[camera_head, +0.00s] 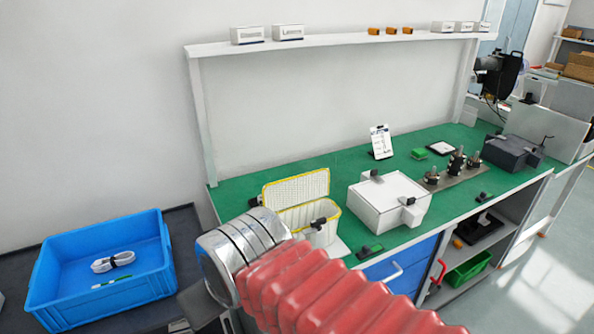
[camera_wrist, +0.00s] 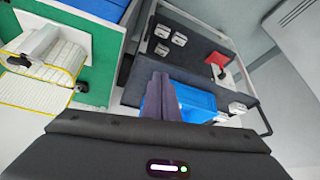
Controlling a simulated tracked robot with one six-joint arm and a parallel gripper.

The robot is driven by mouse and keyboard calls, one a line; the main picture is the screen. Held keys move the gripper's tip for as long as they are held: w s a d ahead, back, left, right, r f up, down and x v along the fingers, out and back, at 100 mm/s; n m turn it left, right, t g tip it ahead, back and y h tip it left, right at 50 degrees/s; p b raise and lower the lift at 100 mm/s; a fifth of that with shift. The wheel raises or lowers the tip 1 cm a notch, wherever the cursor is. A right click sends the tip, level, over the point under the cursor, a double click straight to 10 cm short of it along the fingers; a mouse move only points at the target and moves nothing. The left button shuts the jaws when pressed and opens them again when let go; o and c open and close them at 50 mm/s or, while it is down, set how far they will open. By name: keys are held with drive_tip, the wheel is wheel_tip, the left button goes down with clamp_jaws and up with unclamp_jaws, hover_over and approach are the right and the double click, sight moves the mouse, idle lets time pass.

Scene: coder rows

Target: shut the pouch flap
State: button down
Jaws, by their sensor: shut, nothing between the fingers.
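The pouch (camera_head: 325,234) is a white, ribbed box with yellow trim on the green bench top. Its flap (camera_head: 296,188) stands raised at the back, so the pouch is open. A black clip sits on its front. The pouch also shows at the left of the wrist view (camera_wrist: 62,54), with the flap (camera_wrist: 35,90) spread out below it. My gripper (camera_wrist: 161,78) is shut and empty, its dark fingers together in front of the blue bin. It is well to the side of the pouch and not touching it. In the head view, my arm hides part of the pouch's surroundings.
The blue bin (camera_head: 105,290) at left holds a white coiled item (camera_head: 113,262). A white box (camera_head: 388,202) with black clips stands right of the pouch. A shelf (camera_head: 340,40) runs above the bench.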

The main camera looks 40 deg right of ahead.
drive_tip(key=shift+w, duration=0.1)
idle(0.3)
drive_tip(key=w+d+r+m, duration=0.1)
drive_tip(key=w+d+r, duration=0.3)
drive_tip(key=w+d, duration=0.35)
drive_tip(key=w+d+r+m, duration=0.1)
drive_tip(key=w+d+r, duration=0.3)
drive_tip(key=w+d, duration=0.65)
drive_tip(key=d, duration=0.8)
drive_tip(key=w+d+m+h, duration=0.1)
drive_tip(key=w+d, duration=0.3)
drive_tip(key=d, duration=0.7)
drive_tip(key=shift+f+h, duration=0.15)
drive_tip(key=shift+h, duration=0.15)
drive_tip(key=shift+w, duration=0.15)
